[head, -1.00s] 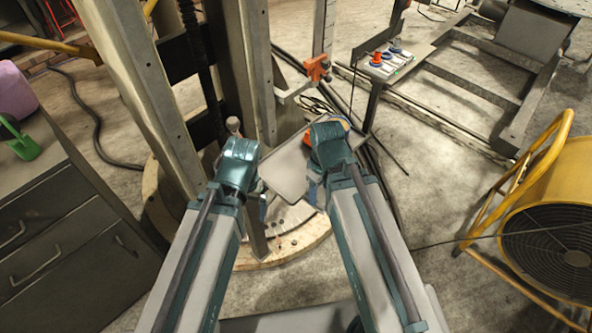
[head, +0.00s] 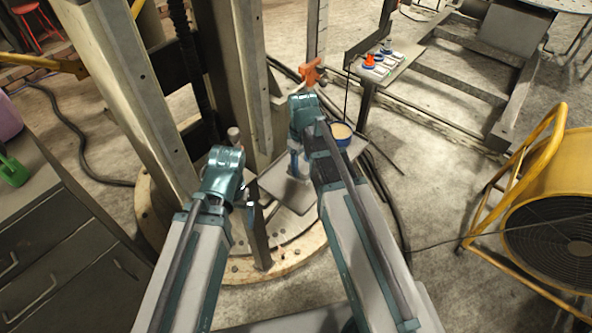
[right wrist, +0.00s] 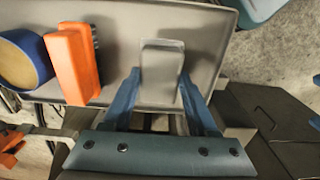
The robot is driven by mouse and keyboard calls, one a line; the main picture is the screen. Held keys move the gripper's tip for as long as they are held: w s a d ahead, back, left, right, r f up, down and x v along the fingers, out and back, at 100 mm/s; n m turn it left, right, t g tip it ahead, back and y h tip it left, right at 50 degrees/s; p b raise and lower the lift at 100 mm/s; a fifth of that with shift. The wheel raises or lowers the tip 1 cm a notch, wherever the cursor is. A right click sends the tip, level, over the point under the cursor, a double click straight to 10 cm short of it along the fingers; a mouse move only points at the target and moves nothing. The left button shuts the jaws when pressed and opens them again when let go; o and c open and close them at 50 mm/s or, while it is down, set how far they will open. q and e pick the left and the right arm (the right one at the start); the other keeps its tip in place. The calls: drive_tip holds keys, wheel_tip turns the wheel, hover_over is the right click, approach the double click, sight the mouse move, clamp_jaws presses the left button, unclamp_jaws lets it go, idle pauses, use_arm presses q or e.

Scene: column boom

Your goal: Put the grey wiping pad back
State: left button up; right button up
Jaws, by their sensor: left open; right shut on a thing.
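The grey wiping pad (right wrist: 162,72) is between the blue fingers of my right gripper (right wrist: 160,95), which is shut on it. The pad is over the grey tray (right wrist: 210,50); I cannot tell whether it touches the tray. On the tray, to the left of the pad, are an orange brush (right wrist: 72,62) with dark bristles and a blue round tub (right wrist: 24,60) with a tan top. In the head view, my right gripper (head: 296,166) is over the tray (head: 283,189), and my arm hides part of it. My left gripper (head: 250,207) is open and empty beside the tray's left edge.
A steel column (head: 251,80) stands just behind the tray, with an orange clamp (head: 311,73) on a side bar. A yellow fan (head: 545,215) stands right, a drawer cabinet (head: 60,240) left.

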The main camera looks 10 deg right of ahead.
sight(302, 165)
drive_tip(key=shift+s+d+f+b, duration=0.1)
drive_tip(key=shift+s+f+b, duration=0.05)
drive_tip(key=shift+f+b, duration=0.15)
wheel_tip(302, 165, down, 3)
drive_tip(key=b, duration=0.3)
drive_tip(key=shift+c, duration=0.5)
drive_tip(key=o, duration=1.3)
wheel_tip(302, 165, up, 12)
drive_tip(key=p, duration=1.2)
drive_tip(key=shift+r, duration=0.1)
wheel_tip(302, 165, down, 12)
drive_tip(key=b, duration=1.2)
